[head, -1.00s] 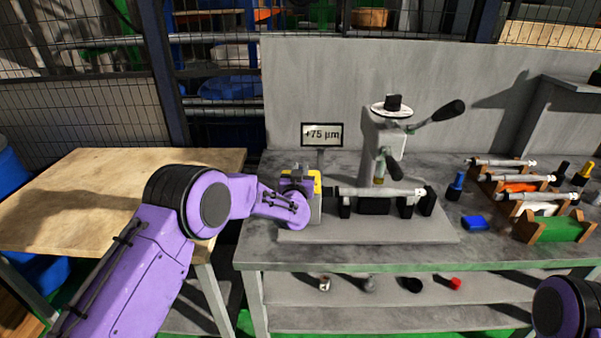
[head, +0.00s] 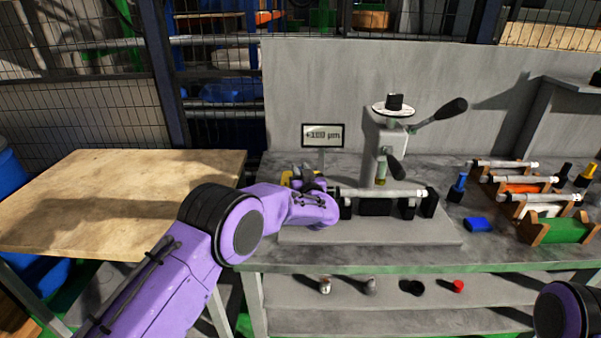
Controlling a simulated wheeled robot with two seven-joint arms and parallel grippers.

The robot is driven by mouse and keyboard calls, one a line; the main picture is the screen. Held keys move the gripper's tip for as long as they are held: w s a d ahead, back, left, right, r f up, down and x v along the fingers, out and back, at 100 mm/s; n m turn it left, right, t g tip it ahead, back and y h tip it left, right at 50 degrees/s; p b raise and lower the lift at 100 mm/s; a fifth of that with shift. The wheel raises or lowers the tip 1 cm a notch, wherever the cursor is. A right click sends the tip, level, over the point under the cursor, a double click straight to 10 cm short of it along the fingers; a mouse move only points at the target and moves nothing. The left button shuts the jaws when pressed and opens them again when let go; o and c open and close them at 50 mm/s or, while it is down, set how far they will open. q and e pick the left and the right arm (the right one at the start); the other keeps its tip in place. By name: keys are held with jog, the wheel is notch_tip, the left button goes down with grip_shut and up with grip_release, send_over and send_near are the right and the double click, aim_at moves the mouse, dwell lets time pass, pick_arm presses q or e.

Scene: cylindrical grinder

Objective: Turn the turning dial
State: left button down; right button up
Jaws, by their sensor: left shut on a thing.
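My left gripper (head: 310,183) is at the left end of the bench fixture, beside a block with yellow parts (head: 287,179). It is shut on what appears to be the turning dial there; my wrist and fingers hide the dial and the contact. A light metal shaft (head: 385,193) lies level across black supports to the right of the gripper. A small display (head: 322,135) behind reads a plus value in µm, with blurred digits. My right gripper is out of view; only part of my right arm shows at the lower right.
A grey column with a round scale and black knob (head: 394,102) and a black-handled lever (head: 451,108) stands behind the shaft. Wooden racks with shafts (head: 553,231), a blue block (head: 476,224) and small bottles are on the right. The wooden table (head: 110,195) is bare.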

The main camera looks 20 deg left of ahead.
pick_arm(q)
jog(key=c, duration=1.1)
grip_release()
jog(key=shift+d, duration=0.1)
jog(key=b+v, duration=0.2)
jog(key=v, duration=0.8)
jog(key=shift+s+d, duration=0.1)
jog(key=shift+s, duration=0.15)
